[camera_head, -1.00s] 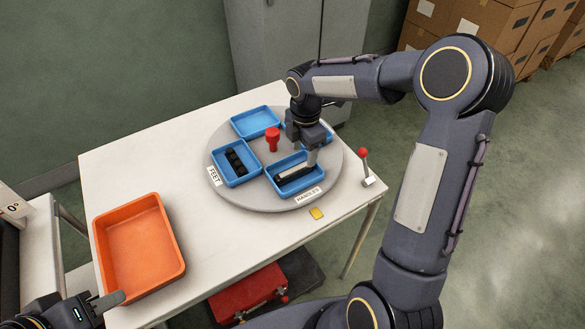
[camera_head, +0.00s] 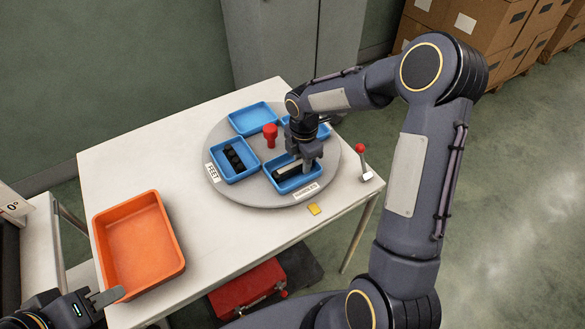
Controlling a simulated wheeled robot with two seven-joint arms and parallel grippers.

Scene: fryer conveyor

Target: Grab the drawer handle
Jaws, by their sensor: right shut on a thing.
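Black and silver bar-shaped handles (camera_head: 287,171) lie in the front blue tray (camera_head: 283,188) of the round grey turntable (camera_head: 250,201), beside a small label that appears to read "HANDLES". My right gripper (camera_head: 303,167) is down in this tray, its fingers shut on a handle at the tray's right side. The fingers and wrist partly hide the tray's right end and the held handle. My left gripper (camera_head: 108,297) is at the lower left, beside the orange bin's front left corner, with only part of it in view. I cannot tell whether it is open.
An orange bin (camera_head: 181,262) stands on the left of the white table (camera_head: 120,165). Another blue tray (camera_head: 236,176) holds black feet. A red knob (camera_head: 270,133) rises at the turntable's centre. A red-tipped lever (camera_head: 362,160) stands at the table's right edge.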

